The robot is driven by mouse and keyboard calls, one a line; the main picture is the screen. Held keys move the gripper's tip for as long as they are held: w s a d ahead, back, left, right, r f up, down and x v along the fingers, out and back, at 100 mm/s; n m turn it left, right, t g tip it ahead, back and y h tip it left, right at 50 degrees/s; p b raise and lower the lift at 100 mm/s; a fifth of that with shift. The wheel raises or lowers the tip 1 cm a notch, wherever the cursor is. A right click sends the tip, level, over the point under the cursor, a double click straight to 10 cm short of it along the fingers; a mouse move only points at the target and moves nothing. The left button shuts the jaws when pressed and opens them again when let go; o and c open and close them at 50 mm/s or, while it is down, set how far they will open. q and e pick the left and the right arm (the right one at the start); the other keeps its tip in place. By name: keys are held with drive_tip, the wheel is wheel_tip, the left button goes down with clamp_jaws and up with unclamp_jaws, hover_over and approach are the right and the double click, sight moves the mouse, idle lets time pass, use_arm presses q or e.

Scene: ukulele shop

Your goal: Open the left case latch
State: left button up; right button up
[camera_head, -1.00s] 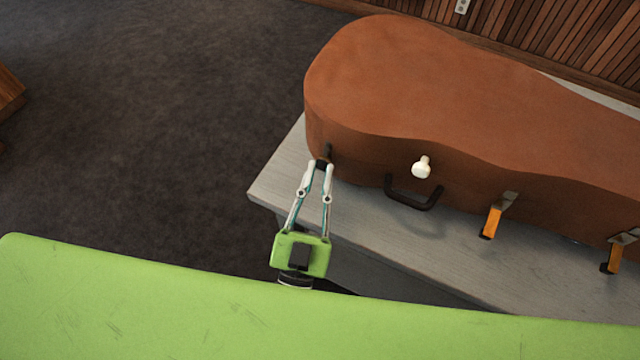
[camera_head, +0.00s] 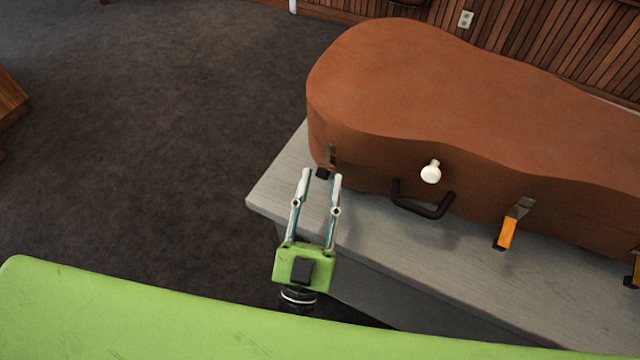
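The brown instrument case (camera_head: 420,90) lies shut on a grey bench. Its left latch (camera_head: 331,156) is on the front side near the left end. It has a grey plate and a small black tab that juts out and down from it. My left gripper (camera_head: 322,174) is in front of this latch, its two fingers open and apart. The black tab shows between the fingertips, and I see no grip on it. My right gripper is not in view.
A white knob (camera_head: 431,172), a black handle (camera_head: 423,205) and an orange-tabbed latch (camera_head: 506,230) are on the case front. Another orange tab (camera_head: 635,270) is at the right edge. The grey bench (camera_head: 284,182) has bare space at its left corner. Dark floor lies open at left.

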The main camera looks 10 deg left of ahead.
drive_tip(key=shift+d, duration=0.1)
use_arm(q)
drive_tip(key=v, duration=1.2)
